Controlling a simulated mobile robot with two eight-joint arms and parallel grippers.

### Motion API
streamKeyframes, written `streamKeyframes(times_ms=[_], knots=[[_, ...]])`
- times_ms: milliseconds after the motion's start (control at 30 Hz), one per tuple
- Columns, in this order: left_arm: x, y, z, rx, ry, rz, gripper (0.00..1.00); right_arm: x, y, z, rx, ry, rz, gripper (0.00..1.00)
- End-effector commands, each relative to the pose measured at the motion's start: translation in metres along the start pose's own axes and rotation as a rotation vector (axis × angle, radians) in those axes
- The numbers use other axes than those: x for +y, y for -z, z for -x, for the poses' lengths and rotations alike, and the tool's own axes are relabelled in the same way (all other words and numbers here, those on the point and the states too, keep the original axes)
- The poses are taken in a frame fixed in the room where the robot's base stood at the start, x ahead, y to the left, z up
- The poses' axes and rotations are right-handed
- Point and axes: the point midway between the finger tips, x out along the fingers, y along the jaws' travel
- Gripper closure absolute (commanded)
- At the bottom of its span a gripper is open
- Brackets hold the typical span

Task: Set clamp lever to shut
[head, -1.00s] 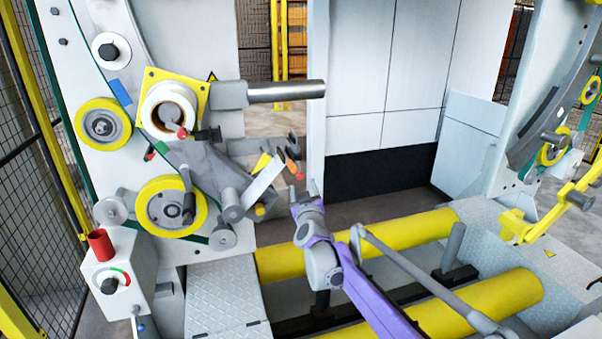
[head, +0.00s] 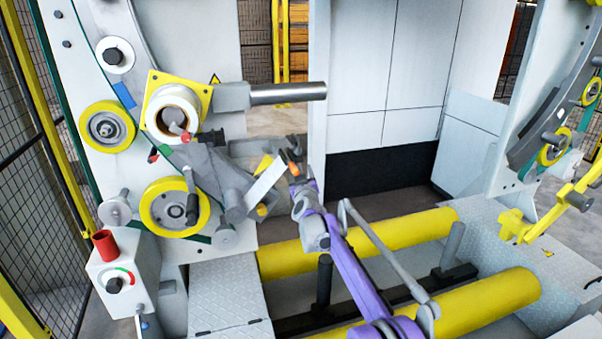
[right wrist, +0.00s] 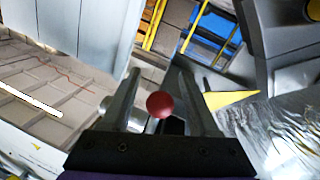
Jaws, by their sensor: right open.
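The clamp lever's red ball knob (right wrist: 160,105) shows in the right wrist view, between the two fingers of my right gripper (right wrist: 160,90). The fingers stand apart on either side of the knob and do not appear closed on it. In the head view my right gripper (head: 302,180) is at the end of the purple arm, beside an orange-tipped part (head: 294,169) at the right end of the wrapping head. The gripper hides part of this area, and the lever's shaft and exact angle cannot be made out. My left gripper is not in view.
A white strip (head: 267,186) and a yellow pointer (head: 264,165) are close left of my gripper. A grey shaft (head: 288,92) juts out above. Yellow rollers (head: 378,240) lie below. A control box (head: 118,280) with a red cap stands at lower left.

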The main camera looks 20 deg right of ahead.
Motion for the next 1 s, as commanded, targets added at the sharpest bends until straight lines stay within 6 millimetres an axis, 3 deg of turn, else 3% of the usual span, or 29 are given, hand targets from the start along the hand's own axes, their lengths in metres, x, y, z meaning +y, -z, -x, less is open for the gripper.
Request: streamKeyframes(times_ms=[200,533,1000], knots=[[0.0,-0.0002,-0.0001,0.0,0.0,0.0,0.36,0.0,-0.0002,-0.0001,0.0,0.0,0.0,0.39],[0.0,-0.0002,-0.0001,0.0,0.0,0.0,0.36,-0.0001,-0.0001,0.0001,0.0,0.0,0.0,0.98],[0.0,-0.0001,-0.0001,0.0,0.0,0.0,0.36,-0.0002,0.0001,0.0001,0.0,0.0,0.0,1.0]])
